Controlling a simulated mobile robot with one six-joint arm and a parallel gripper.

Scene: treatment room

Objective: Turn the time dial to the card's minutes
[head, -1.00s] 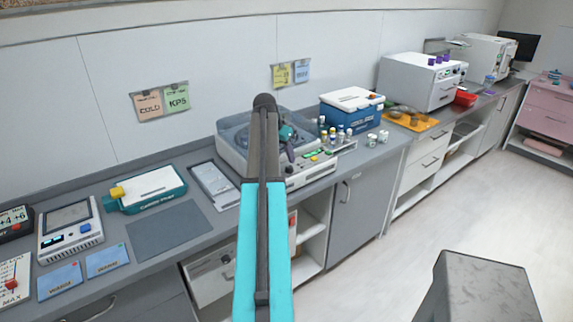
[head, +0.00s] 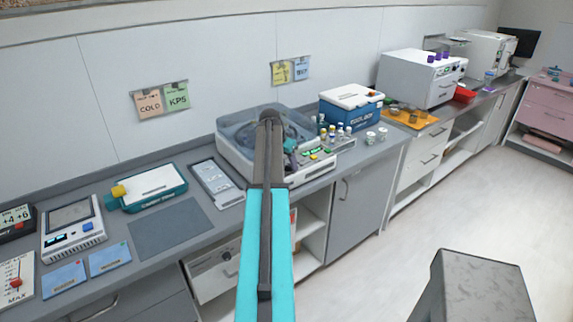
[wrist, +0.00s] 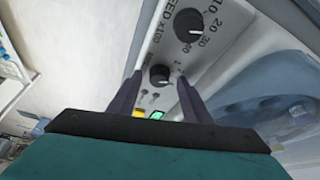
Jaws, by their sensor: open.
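The centrifuge-like machine (head: 228,152) stands on the counter, partly hidden behind my arm. In the wrist view its panel shows a small black dial (wrist: 160,75) and a larger black dial (wrist: 188,25) with 10 to 40 beside it. "EED x100" is printed near both; I cannot tell for certain which dial is time. My gripper (wrist: 159,79) is open, its fingers on either side of the small dial; contact is unclear. A yellow card (head: 281,72) and a blue card (head: 301,68) hang on the wall behind; their writing is too small to read.
A blue cool box (head: 345,112) and several small vials stand right of the machine. The wrist view shows a green lit button (wrist: 156,115) and a yellow button (wrist: 138,112) near the fingers.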

